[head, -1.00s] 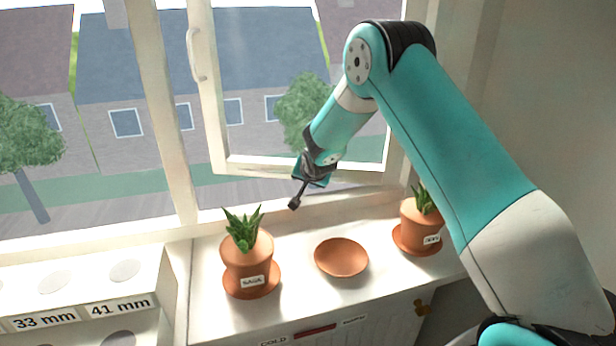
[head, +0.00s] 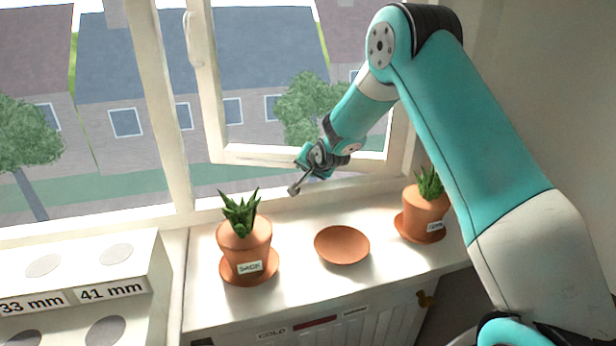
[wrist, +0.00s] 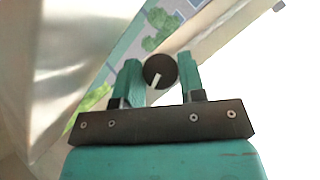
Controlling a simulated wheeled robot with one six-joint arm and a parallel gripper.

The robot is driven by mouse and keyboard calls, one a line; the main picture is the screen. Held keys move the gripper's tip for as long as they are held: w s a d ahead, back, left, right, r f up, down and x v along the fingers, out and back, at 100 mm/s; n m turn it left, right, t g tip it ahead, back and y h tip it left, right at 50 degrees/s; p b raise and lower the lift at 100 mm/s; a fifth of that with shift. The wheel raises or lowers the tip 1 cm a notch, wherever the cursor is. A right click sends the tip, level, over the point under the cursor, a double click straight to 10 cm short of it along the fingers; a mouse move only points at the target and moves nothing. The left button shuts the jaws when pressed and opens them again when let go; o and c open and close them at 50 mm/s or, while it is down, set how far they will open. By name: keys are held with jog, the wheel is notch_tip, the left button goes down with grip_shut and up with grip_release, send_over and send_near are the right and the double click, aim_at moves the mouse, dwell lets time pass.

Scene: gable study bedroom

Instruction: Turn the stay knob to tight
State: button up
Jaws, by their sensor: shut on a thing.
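The stay knob (wrist: 160,70) is a round dark disc with a white line, seen face-on in the wrist view. The line points down and slightly left there. My gripper (wrist: 160,76) has its two teal fingers on either side of the knob, shut on it. In the head view my gripper (head: 308,160) is at the lower edge of the open window sash, above the sill; the knob cannot be made out there. A thin grey bar with a dark end (head: 294,190) sticks out down and left from beside the gripper. The tight marking is not visible.
Below on the sill stand a left potted plant (head: 245,246), an empty terracotta saucer (head: 342,246) and a right potted plant (head: 424,214). The window sash (head: 209,90) stands open behind my arm. A white holder marked 33 mm and 41 mm (head: 140,270) is at left.

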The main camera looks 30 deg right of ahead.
jog(key=shift+m+t+y+b, duration=0.4)
jog(key=shift+t+y+b, duration=0.1)
jog(key=shift+b, duration=0.2)
jog(key=o, duration=0.9)
jog(key=shift+r+p, duration=0.1)
jog(key=shift+p, duration=0.25)
